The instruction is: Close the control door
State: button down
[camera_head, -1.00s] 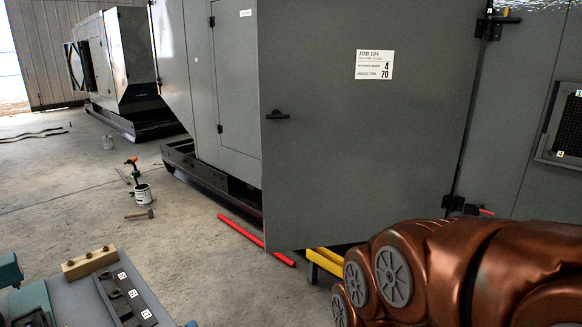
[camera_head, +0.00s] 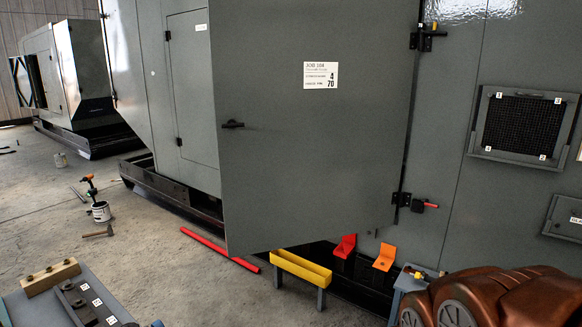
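The control door (camera_head: 310,150) is a large grey panel with a white "JOB 104" label and a dark handle (camera_head: 233,124) near its left edge. It hangs from hinges (camera_head: 425,38) at its right edge and stands swung out from the grey enclosure (camera_head: 455,160). The opening behind it is hidden. My gripper is not in view.
A yellow stand (camera_head: 301,268) is below the door's lower edge, with a red bar (camera_head: 220,249) on the floor to its left. Red and orange brackets (camera_head: 384,257) sit right of it. A workbench corner (camera_head: 110,296) is at lower left.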

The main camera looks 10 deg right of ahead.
aim_at(320, 90)
jog(key=z, duration=1.4)
jog(key=i, duration=1.15)
jog(key=u, duration=2.4)
